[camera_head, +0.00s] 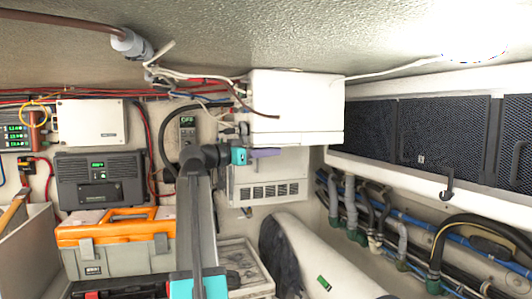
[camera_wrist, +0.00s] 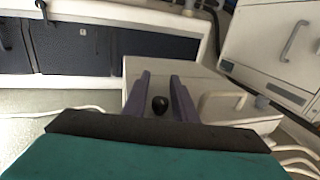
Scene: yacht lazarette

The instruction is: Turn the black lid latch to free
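A small rounded black knob (camera_wrist: 160,104), which looks like the black lid latch, sits on a pale cream panel (camera_wrist: 205,88) in the wrist view. My gripper (camera_wrist: 160,88) has its two purple fingers apart, one on each side of the knob in that view. Gaps show between the knob and both fingers; I cannot tell how deep the fingertips reach around it. In the head view my gripper (camera_head: 266,153) is just under the white box (camera_head: 298,105), in front of the vented white unit (camera_head: 268,180). The knob is hidden there.
An orange and grey toolbox (camera_head: 118,240) stands at the lower left, below a dark charger unit (camera_head: 100,180). Dark mesh panels (camera_head: 440,130) line the right wall, above hoses (camera_head: 380,215). Cables hang close around the white box.

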